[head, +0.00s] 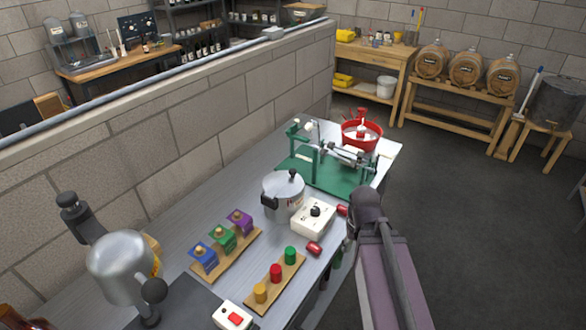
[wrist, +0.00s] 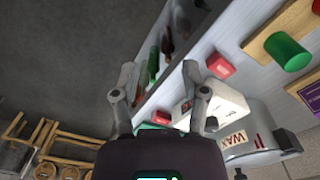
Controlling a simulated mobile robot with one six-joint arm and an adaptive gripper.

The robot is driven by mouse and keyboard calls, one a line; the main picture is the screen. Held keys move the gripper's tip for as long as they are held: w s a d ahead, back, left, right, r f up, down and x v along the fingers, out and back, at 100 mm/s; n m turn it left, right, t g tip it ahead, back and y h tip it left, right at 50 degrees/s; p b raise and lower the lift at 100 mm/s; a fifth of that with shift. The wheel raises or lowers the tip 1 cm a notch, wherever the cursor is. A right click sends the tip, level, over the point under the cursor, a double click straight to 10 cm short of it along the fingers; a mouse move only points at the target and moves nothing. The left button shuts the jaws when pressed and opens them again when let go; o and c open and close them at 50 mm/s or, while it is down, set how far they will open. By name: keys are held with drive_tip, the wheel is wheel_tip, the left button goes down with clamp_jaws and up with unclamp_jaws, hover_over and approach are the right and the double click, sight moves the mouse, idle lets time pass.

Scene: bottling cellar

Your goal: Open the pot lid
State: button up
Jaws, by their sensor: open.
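A silver pot (head: 281,207) stands on the metal bench, upright, with a lid (head: 284,183) on top that bears a black knob (head: 292,174). The lid looks seated on the pot. In the wrist view the pot (wrist: 262,138) shows at the lower right with a "WAX" label; its lid is not clear there. My gripper (wrist: 160,80) is open and empty, its two fingers apart. In the head view my gripper (head: 366,208) is right of the pot, past the bench's right edge, apart from the lid. Its fingertips are hard to make out there.
A white box with a black knob (head: 311,218) sits between pot and gripper, red blocks (head: 314,248) beside it. A green fixture (head: 325,178) and red bucket (head: 361,135) stand behind. Coloured cylinders (head: 276,273) and padlock-like blocks (head: 222,238) are in front. Floor (head: 450,200) at right is clear.

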drive_tip(key=shift+o, duration=1.3)
wheel_tip(320, 180, up, 19)
drive_tip(key=n+p, duration=1.9)
drive_tip(key=n, duration=0.1)
hover_over(293, 170)
drive_tip(key=shift+a+f, duration=0.1)
drive_tip(key=shift+f, duration=0.05)
drive_tip(key=shift+f+b, duration=0.2)
drive_tip(key=shift+b, duration=0.1)
wheel_tip(293, 170, down, 13)
drive_tip(key=b, duration=1.3)
drive_tip(key=shift+f, duration=0.2)
